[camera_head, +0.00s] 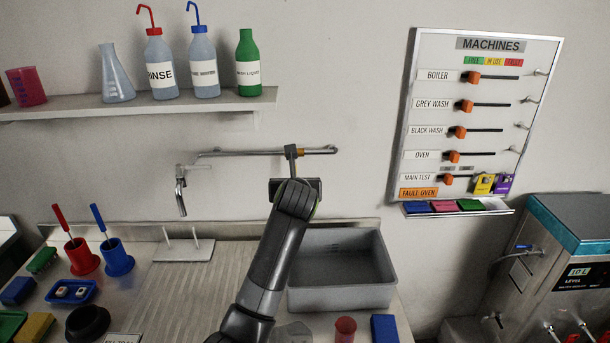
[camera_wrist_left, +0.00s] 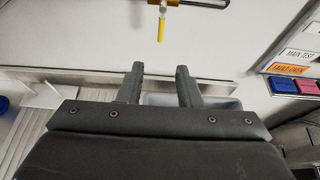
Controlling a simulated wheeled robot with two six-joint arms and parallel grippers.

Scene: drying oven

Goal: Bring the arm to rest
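My left arm rises from the bottom middle of the head view, over the sink's left edge. Its gripper (camera_head: 291,153) points at the wall, and the wrist hides most of it there. In the left wrist view the two fingers of my left gripper (camera_wrist_left: 160,70) stand apart with nothing between them, so it is open. A yellow tap handle (camera_wrist_left: 161,29) hangs from the wall pipe (camera_wrist_left: 208,4), beyond the fingertips and apart from them in that view. My right gripper is in neither view.
The grey sink basin (camera_head: 342,296) lies right of my forearm. The wall pipe (camera_head: 235,153) runs behind the gripper. A shelf (camera_head: 225,104) with bottles is upper left; a machines board (camera_head: 430,120) is right. Red (camera_head: 82,260) and blue (camera_head: 117,262) cups stand on the counter at left.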

